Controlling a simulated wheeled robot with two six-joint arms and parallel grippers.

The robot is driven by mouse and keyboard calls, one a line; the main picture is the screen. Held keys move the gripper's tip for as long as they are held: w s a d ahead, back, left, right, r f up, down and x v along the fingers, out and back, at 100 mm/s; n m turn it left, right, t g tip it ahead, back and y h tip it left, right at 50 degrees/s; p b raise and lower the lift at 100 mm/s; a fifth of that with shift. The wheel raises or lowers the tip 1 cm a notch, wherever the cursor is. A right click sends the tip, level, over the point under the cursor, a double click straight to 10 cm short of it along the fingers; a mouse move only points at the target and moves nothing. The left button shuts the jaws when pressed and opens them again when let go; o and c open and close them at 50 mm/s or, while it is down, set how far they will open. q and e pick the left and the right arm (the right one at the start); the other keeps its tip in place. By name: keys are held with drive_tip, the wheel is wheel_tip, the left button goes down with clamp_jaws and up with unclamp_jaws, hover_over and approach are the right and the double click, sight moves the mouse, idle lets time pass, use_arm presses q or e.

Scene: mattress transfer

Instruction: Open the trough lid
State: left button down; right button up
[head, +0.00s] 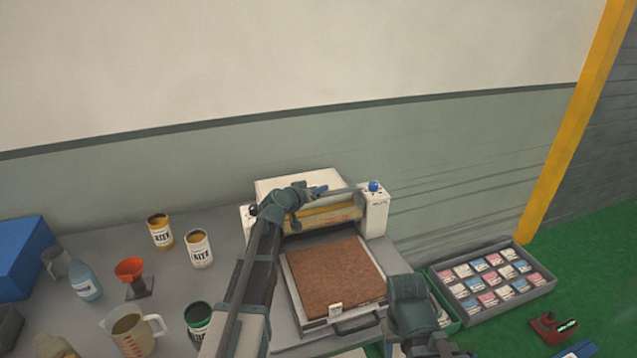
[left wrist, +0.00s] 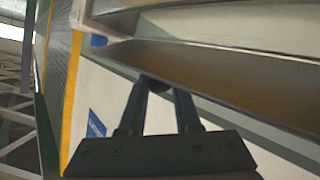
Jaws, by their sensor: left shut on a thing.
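The white machine (head: 376,212) stands at the back of the table with its trough (head: 325,218) facing me. A thin grey lid (head: 343,192) runs along the top of the trough; it also shows as a long strip in the left wrist view (left wrist: 230,88). My left gripper (head: 320,191) is at the lid, over the trough's top edge. My arm hides the left part of the lid. My right arm shows at lower right, but its gripper is not visible.
A tray with a brown sheet (head: 335,278) lies in front of the machine. A blue knob (head: 374,186) tops its right post. A grey crate (head: 540,287) of small packets is at right.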

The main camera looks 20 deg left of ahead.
use_arm(q)
drive_tip(key=w+n+g+p, duration=0.1)
drive_tip(key=p, duration=0.1)
drive_tip(key=w+a+r+g+h+p, duration=0.1)
drive_tip(key=p, duration=0.1)
drive_tip(key=w+a+r+n+g+p, duration=0.1)
drive_tip(key=g+p, duration=0.1)
drive_tip(key=shift+w+a+r+n, duration=0.1)
drive_tip(key=shift+w+r+n, duration=0.1)
drive_tip(key=shift+n, duration=0.1)
drive_tip(key=shift+w+a+n+g+h+p, duration=0.4)
drive_tip(key=shift+w+g+h+p, duration=0.1)
drive_tip(key=shift+g+p, duration=0.25)
drive_tip(key=shift+w+a+f+n+g+h+p, duration=0.2)
drive_tip(key=shift+w+a+n+g+h, duration=0.35)
drive_tip(key=shift+g, duration=0.25)
drive_tip(key=shift+w+a+f+n+g+h+p, duration=0.1)
drive_tip(key=shift+w+a+f+n+g+h, duration=0.15)
drive_tip(key=shift+w+n+g+h, duration=0.35)
drive_tip(key=shift+g, duration=0.35)
